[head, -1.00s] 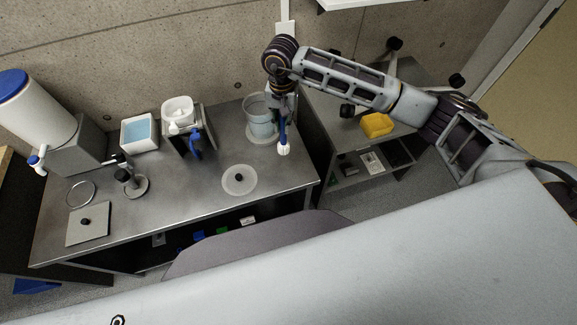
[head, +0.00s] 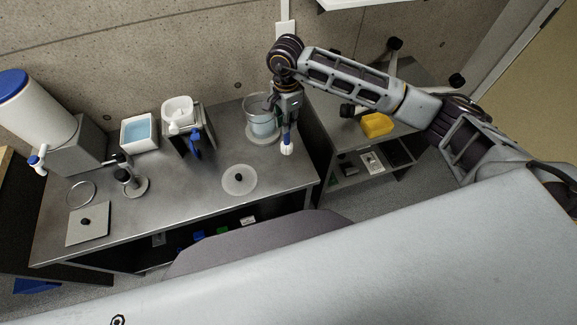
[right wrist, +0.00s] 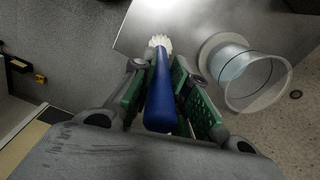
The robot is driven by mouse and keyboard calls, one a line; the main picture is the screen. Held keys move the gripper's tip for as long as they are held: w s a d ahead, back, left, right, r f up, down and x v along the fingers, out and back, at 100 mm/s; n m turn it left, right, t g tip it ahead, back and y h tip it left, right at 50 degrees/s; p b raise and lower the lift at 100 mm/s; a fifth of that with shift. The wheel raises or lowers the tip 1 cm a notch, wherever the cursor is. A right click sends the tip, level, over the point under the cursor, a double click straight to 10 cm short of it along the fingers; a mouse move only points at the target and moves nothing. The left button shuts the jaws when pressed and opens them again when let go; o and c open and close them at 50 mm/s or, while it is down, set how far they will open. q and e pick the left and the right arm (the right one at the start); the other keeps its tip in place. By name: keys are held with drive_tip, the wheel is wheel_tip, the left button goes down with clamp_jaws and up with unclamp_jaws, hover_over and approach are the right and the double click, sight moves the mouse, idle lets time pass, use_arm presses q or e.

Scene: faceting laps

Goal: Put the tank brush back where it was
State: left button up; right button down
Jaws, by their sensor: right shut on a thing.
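The tank brush, with a blue handle and white bristles (head: 287,149), is in my right gripper (head: 289,117). In the right wrist view, the green-padded fingers (right wrist: 162,98) are closed around the brush's blue handle (right wrist: 162,95), bristles pointing away from the wrist. In the head view the brush hangs bristles down near the table's right end, in front and to the right of a clear cylinder (head: 261,127) of bluish water. The cylinder also shows in the right wrist view (right wrist: 262,90), apart from the brush. My left gripper is not in view.
The steel table (head: 210,205) holds a round pale disc (head: 239,180), a blue-water tray (head: 139,133), a white tub on a stand (head: 178,113), a tap-fitted tank (head: 35,110) and a square plate (head: 88,224). A lower right-hand table carries a yellow block (head: 377,125).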

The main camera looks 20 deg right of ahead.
sight(288, 144)
drive_tip(key=m, duration=0.6)
drive_tip(key=shift+s+d, duration=0.15)
drive_tip(key=shift+d, duration=0.15)
idle(0.3)
drive_tip(key=shift+f+p, duration=0.6)
drive_tip(key=shift+f, duration=2.65)
drive_tip(key=shift+f+p, duration=0.35)
drive_tip(key=shift+f, duration=1.6)
